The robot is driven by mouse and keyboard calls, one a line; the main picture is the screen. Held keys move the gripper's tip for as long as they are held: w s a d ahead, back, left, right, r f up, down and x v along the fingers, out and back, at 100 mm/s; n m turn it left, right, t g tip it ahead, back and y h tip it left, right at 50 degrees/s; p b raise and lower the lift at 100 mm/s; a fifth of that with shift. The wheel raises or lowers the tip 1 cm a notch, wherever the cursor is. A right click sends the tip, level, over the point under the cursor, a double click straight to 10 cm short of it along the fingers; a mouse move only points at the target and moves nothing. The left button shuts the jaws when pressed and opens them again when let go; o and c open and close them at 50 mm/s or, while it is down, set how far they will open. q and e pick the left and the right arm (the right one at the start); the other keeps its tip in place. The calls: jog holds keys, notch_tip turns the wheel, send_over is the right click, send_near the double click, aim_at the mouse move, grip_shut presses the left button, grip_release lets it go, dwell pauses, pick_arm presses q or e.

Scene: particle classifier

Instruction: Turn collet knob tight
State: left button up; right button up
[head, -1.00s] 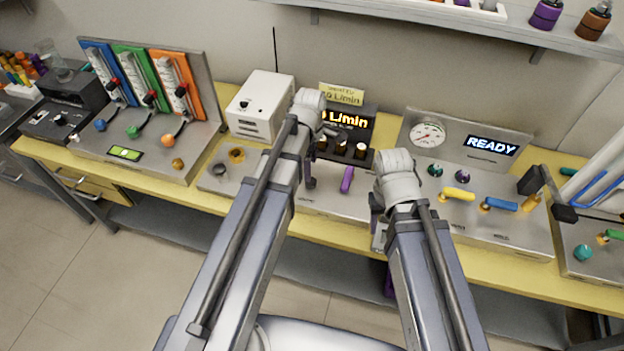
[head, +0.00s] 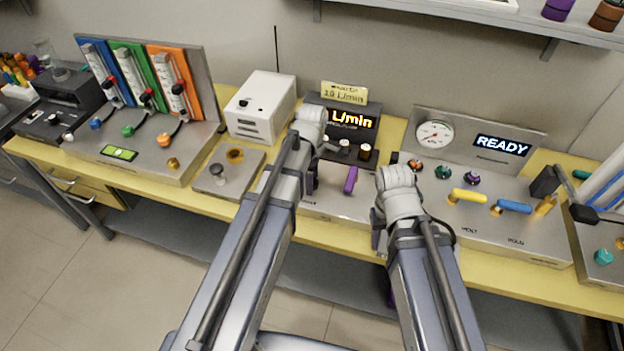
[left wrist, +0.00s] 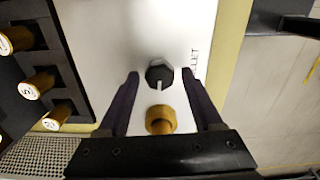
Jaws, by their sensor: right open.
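The collet knob (left wrist: 159,76) is a dark faceted knob with a white pointer line, beside partly visible "LLET" lettering in the left wrist view. A round brass fitting (left wrist: 160,119) sits just below it there. My left gripper (left wrist: 160,72) is open, with one dark finger on each side of the knob and visible gaps. I cannot tell whether the fingertips reach down to its height. In the head view my left gripper (head: 311,181) hides the knob. My right gripper (head: 379,238) is at the bench's front edge, apart from the knob.
A purple lever (head: 351,179) stands between my arms. Several vials stand in a dark holder (left wrist: 42,60) left of the knob. A display box (head: 362,119) is behind. Right of my right arm is a panel with a gauge (head: 434,134) and yellow (head: 469,196) and blue (head: 514,206) levers.

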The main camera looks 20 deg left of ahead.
pick_arm(q)
grip_shut()
dwell(0.3)
